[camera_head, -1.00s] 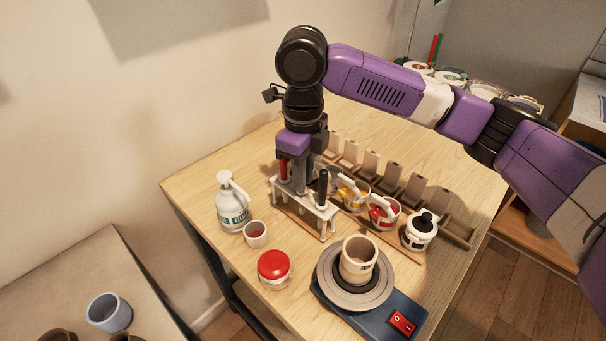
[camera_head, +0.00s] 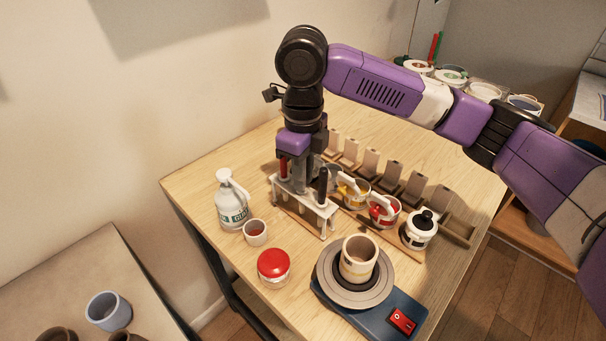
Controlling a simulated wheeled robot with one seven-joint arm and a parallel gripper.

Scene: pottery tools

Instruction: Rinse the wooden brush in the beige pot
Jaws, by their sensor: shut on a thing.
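The beige pot (camera_head: 358,258) stands upright on the round wheel head of a blue pottery wheel at the front right of the table. My gripper (camera_head: 301,186) points down at the white tool rack (camera_head: 325,213), between a red-handled tool (camera_head: 283,168) and a black-handled tool (camera_head: 322,186). It is shut on a tool standing in the rack. My fingers hide most of that tool, so I cannot make out the wooden brush by sight. The gripper is behind and left of the pot, apart from it.
A white pump bottle (camera_head: 231,208), a small cup (camera_head: 255,232) and a red-lidded jar (camera_head: 273,267) stand left of the pot. Paint containers, one yellow (camera_head: 352,192) and one red (camera_head: 383,211), and a white jar (camera_head: 419,232) stand behind it. The wheel's base (camera_head: 375,318) has a red switch.

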